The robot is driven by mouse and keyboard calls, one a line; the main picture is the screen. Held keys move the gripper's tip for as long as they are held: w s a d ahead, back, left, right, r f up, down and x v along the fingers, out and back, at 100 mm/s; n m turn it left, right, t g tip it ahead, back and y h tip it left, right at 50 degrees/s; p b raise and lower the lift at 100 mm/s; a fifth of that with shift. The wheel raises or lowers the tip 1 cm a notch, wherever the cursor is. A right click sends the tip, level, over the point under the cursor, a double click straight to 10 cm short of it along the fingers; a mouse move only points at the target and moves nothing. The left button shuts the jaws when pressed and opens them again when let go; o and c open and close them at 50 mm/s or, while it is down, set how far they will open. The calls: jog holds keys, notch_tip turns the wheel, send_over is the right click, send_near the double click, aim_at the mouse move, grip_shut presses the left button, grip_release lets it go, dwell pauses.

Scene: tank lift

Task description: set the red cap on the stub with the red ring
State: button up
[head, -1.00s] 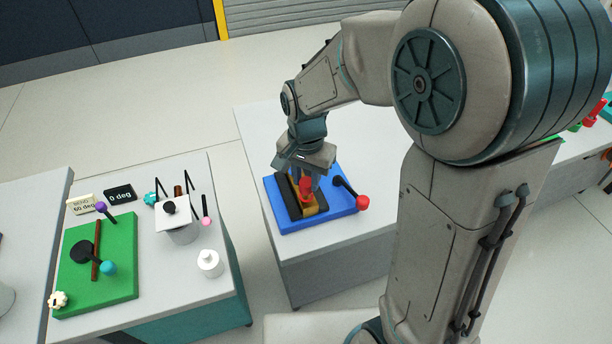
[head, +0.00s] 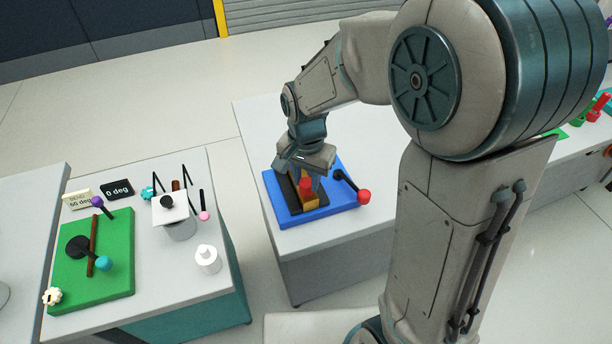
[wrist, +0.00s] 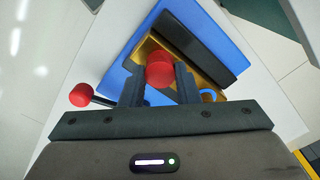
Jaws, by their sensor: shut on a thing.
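The red cap (wrist: 160,70) is a short red cylinder between my fingertips in the wrist view. It also shows in the head view (head: 306,185). My gripper (wrist: 160,84) is shut on it, pointing down over a blue board (head: 278,213). On the board, right by the cap, is a fixture with a yellow part (head: 310,202) and black bars (wrist: 205,48). Whether the cap touches the fixture is hidden. I cannot pick out a stub with a red ring.
A red-knobbed lever (head: 363,196) sticks out at the blue board's right. The left table holds a green board (head: 115,283) with levers, a grey pot (head: 181,230) and a white jar (head: 207,260). Red and green items (head: 598,108) stand on the far right table.

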jog(key=shift+f, duration=0.2)
jog(key=o, duration=1)
jog(key=shift+r, duration=0.1)
jog(key=shift+r, duration=0.1)
notch_tip(320, 180, up, 14)
jog(key=shift+f+b, duration=0.15)
jog(key=shift+b, duration=0.15)
